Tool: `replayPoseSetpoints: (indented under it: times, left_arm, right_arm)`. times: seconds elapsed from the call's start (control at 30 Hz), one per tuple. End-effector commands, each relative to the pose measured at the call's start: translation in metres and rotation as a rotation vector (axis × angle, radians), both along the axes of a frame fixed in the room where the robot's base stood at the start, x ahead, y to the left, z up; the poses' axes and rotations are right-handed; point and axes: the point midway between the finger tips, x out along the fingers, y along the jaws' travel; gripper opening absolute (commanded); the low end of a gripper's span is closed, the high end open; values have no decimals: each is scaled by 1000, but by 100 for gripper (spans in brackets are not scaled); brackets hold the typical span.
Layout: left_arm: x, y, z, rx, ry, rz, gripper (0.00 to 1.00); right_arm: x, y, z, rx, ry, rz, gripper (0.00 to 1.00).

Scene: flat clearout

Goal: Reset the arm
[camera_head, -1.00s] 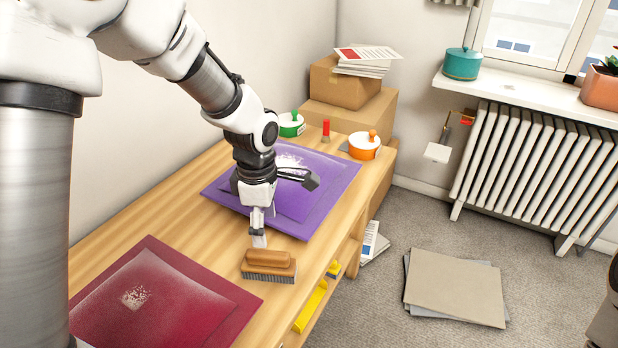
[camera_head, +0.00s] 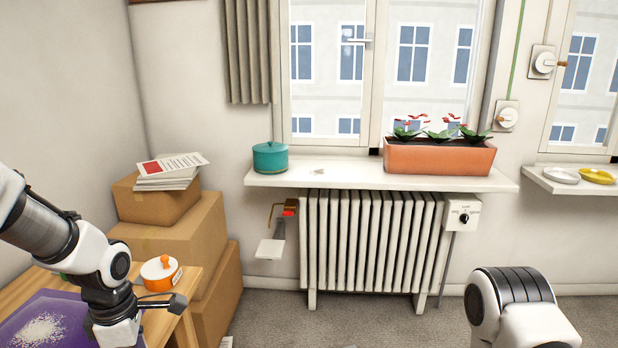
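My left arm comes in from the left, over the wooden table (camera_head: 18,291). Its wrist shows, but its gripper fingers are cut off by the bottom edge. My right arm shows as a white and black joint at the bottom right, and its gripper is out of the frame. A purple mat (camera_head: 75,323) with white grains (camera_head: 38,331) lies on the table beneath the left arm. An orange and white tub (camera_head: 161,273) with an orange knob stands near the table's far edge, beside the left wrist.
Stacked cardboard boxes (camera_head: 190,238) with papers (camera_head: 171,168) on top stand behind the table. A radiator (camera_head: 375,243) is under the sill (camera_head: 330,180), which bears a teal pot (camera_head: 270,158) and an orange planter (camera_head: 438,157).

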Motion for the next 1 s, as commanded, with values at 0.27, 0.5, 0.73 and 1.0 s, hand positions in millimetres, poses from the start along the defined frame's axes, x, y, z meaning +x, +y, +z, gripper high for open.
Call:
replayPoseSetpoints:
  times: [0.27,0.5,0.73,1.0]
  left_arm:
    - [-46,-3,-71,15,234,-13,71]
    - [-121,-14,-139,-1,446,-53,71]
    - [-250,-39,-221,-184,496,-553,71]
    - [-238,-41,-247,-118,87,-1501,71]
  right_arm:
    - [-1,0,14,0,2,2,40]
    - [0,0,27,0,1,1,40]
    - [0,0,47,0,1,1,40]
    - [0,0,48,0,1,1,40]
